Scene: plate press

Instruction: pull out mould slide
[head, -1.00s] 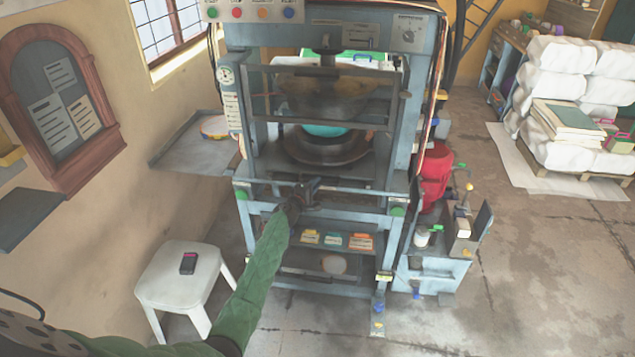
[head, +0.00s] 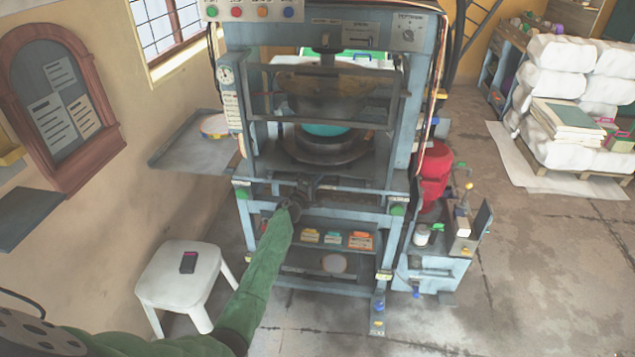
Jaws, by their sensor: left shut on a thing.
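The plate press (head: 233,135) stands in the middle, a blue-grey frame. The mould slide is low inside it, a dark round mould base (head: 335,152) with a teal piece (head: 325,129) on top. A grey bar (head: 345,187) runs across the front below the slide. My left gripper (head: 303,187) is at this bar, left of its middle, and is shut on it. The fingers are small and dark, so the exact grip is hard to see. A dark upper mould (head: 335,88) hangs above the teal piece. My right gripper is not in view.
A white stool (head: 190,272) with a dark handset (head: 188,262) stands front left. A wall shelf (head: 190,153) is left of the press. A blue cart (head: 432,272) with bottles stands right of it. Wrapped white stacks (head: 560,55) are at far right. Floor in front right is clear.

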